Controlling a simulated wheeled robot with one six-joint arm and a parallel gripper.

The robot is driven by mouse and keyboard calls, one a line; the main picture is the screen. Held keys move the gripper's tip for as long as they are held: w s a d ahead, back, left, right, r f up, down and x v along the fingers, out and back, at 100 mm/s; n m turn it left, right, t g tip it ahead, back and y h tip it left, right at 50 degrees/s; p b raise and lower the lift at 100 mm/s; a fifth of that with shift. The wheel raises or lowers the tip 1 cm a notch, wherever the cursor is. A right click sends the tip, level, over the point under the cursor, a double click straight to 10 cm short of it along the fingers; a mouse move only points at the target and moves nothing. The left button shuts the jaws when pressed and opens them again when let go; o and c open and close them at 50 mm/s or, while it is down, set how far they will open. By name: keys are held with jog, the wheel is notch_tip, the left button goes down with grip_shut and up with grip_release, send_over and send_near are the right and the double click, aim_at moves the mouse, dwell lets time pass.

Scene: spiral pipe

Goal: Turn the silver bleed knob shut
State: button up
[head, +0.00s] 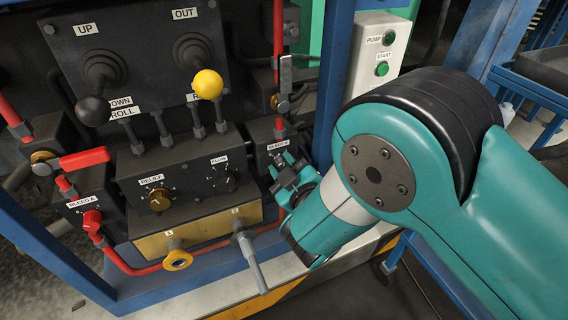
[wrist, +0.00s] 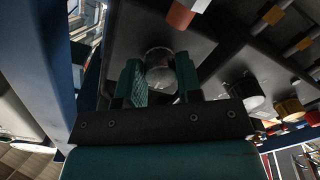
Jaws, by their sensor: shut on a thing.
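The silver bleed knob (wrist: 160,70) shows in the wrist view as a round metal knob between my two green finger pads. My gripper (wrist: 160,84) is shut on it, one pad on each side. In the head view my gripper (head: 287,172) is at the BLEED B block (head: 266,136), just below its label. There the knob is mostly hidden behind the fingers, and how far it is turned cannot be told.
A red BLEED A knob (head: 91,220) is at the lower left. RELIEF (head: 159,200) and FLOW (head: 224,181) knobs sit left of my gripper. A yellow-ball lever (head: 208,84) stands above them. A blue post (head: 335,70) rises close to my wrist.

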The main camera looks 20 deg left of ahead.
jog(key=n+p, duration=0.1)
jog(key=n, duration=0.3)
jog(key=shift+r+n, duration=0.1)
jog(key=shift+n, duration=0.2)
jog(key=shift+a+n+p, duration=0.1)
jog(key=shift+n+p, duration=0.35)
jog(key=shift+n, duration=1.35)
jog(key=o, duration=0.9)
jog(key=shift+o, duration=0.2)
jog(key=shift+s, duration=0.1)
